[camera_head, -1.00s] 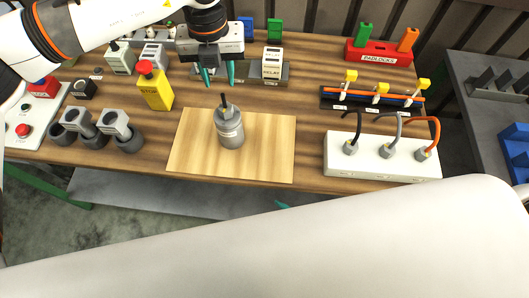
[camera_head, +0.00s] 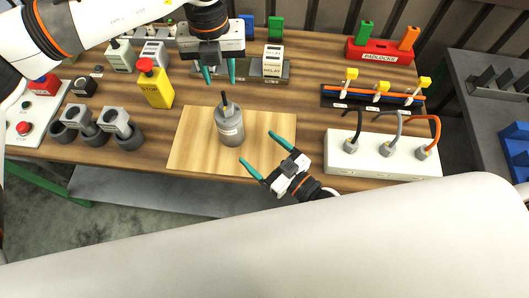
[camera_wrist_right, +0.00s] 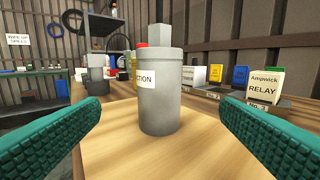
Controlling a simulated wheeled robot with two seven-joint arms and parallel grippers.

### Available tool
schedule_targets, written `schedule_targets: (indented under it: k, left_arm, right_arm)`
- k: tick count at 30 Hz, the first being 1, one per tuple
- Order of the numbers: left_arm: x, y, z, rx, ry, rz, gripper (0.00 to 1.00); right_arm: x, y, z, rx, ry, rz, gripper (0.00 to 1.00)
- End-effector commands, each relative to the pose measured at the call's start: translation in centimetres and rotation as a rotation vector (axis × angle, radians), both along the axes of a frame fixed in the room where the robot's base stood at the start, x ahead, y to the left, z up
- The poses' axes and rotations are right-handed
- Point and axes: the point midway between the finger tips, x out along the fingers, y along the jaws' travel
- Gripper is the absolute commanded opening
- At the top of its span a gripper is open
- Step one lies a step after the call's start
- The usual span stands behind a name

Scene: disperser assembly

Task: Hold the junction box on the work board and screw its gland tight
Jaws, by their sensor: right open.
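The grey cylindrical junction box (camera_head: 229,127) stands upright on the wooden work board (camera_head: 190,150).
Behind stand a yellow STOP box (camera_head: 155,88) and a relay block (camera_head: 272,61). A white block with cables (camera_head: 380,159) is on the right, and grey clamp-like parts (camera_head: 103,125) are on the left. The board is clear around the box.

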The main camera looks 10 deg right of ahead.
Motion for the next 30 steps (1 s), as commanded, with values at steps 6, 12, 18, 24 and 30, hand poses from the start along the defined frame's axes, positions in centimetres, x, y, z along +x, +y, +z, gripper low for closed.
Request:
schedule_targets:
  k: [6, 12, 18, 24, 30]
  left_arm:
    - [0.0, 0.0, 0.0, 0.0, 0.0, 0.0, 0.36]
    - [0.0, 0.0, 0.0, 0.0, 0.0, 0.0, 0.36]
    - [0.0, 0.0, 0.0, 0.0, 0.0, 0.0, 0.36]
    - [0.0, 0.0, 0.0, 0.0, 0.0, 0.0, 0.36]
    - [0.0, 0.0, 0.0, 0.0, 0.0, 0.0, 0.36]
  right_arm:
    - [3.0, 2.1, 0.1, 0.004, -0.002, -0.001, 0.86]
    - [6.2, 4.3, 0.1, 0.003, -0.002, 0.0, 0.86]
    - [8.4, 5.8, 0.0, 0.001, 0.0, 0.001, 0.86]
    - [9.2, 6.4, 0.0, 0.001, 0.001, 0.002, 0.86]
    - [9.3, 6.5, 0.0, 0.001, 0.002, 0.002, 0.86]
